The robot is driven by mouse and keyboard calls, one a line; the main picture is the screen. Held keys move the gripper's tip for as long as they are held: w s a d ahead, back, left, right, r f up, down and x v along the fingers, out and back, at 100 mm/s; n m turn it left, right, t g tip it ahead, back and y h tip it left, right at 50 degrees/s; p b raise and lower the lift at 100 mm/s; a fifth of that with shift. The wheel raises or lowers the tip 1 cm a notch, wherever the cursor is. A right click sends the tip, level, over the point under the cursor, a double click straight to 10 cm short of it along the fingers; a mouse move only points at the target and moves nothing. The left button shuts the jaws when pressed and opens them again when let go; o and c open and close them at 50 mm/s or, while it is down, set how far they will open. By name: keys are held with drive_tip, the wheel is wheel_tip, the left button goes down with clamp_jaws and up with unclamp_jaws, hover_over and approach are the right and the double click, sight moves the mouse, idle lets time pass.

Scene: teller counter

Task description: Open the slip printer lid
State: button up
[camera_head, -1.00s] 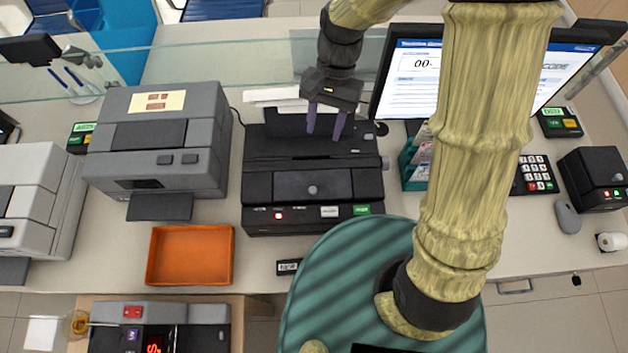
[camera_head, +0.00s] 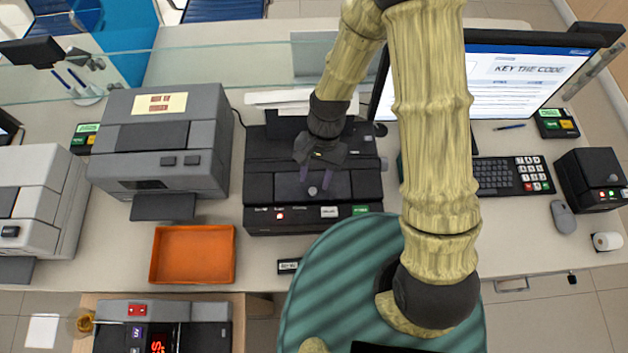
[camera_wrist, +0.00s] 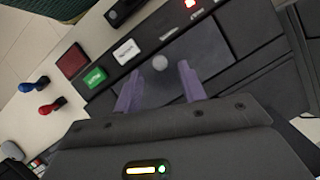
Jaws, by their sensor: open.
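The slip printer (camera_head: 265,226) is the black box in the middle of the counter. Its dark lid panel (camera_head: 287,190) carries a small round grey knob (camera_head: 313,191), and the lid looks shut. In the wrist view the knob (camera_wrist: 160,62) lies just beyond and between my purple fingertips. My gripper (camera_head: 318,182) is open above the front part of the printer, with its fingers (camera_wrist: 158,88) apart and nothing between them. Whether the fingers touch the lid I cannot tell. The printer's front strip shows a red light, a white button and a green button (camera_wrist: 95,77).
A grey printer (camera_head: 165,185) and an orange tray (camera_head: 193,255) are to the left. The monitor (camera_head: 520,85), keyboard (camera_head: 492,176) and a mouse (camera_head: 563,217) are to the right. A glass screen runs along the back. The wrist view shows a blue and a red knobbed item (camera_wrist: 50,107).

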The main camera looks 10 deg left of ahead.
sight(313, 190)
drive_tip(key=shift+x, duration=1.55)
drive_tip(key=shift+c, duration=0.2)
clamp_jaws()
drive_tip(key=shift+w+r, duration=0.1)
drive_tip(key=shift+w, duration=0.1)
